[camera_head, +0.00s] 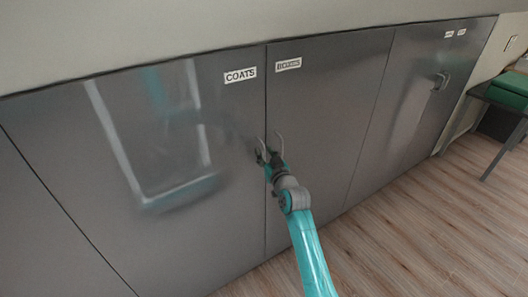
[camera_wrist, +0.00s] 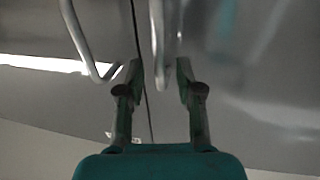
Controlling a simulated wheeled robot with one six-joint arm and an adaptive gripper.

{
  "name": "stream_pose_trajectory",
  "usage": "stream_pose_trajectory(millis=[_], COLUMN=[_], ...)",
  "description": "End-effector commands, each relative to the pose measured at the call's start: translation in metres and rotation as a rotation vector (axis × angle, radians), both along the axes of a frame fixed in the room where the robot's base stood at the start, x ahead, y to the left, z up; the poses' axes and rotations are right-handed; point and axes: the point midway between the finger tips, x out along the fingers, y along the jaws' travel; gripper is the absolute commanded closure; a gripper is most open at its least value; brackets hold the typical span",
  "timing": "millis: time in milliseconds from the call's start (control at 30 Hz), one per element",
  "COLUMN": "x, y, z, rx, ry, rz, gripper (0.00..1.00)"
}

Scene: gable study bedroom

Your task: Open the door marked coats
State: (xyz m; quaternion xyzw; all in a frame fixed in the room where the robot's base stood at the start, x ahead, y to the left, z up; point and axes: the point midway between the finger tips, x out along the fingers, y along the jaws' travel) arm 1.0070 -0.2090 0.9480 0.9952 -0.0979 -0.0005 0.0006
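The coats door (camera_head: 185,150) is a shiny grey panel with a white COATS label (camera_head: 240,75) at its upper right corner. It looks shut, flush with its neighbour. My gripper (camera_head: 267,154) is at the seam by its right edge and partly hides the coats handle there. In the wrist view my gripper (camera_wrist: 160,72) is open. The coats handle (camera_wrist: 157,40), a pale bent bar, lies between the fingers, with gaps showing on both sides. I cannot tell how deep it sits between them.
The neighbouring door (camera_head: 325,115) has a similar handle (camera_head: 281,146), close right of my gripper; it also shows in the wrist view (camera_wrist: 82,38). More grey doors extend both ways. A dark table (camera_head: 492,96) with a green object stands far right. The wooden floor (camera_head: 430,220) is clear.

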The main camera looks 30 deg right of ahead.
Motion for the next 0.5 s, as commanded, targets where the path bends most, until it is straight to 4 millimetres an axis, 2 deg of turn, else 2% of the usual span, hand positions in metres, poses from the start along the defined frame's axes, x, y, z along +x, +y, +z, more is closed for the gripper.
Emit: stream_pose_trajectory(millis=[200, 467, 500], x=[0.0119, 0.0125, 0.0125], y=[-0.0024, -0.0024, -0.0024], z=[0.0006, 0.0004, 0.0003], rx=[0.0, 0.0, 0.0], ry=[-0.001, -0.001, -0.001], rz=[0.0, 0.0, 0.0], gripper=[0.64, 0.64, 0.72])
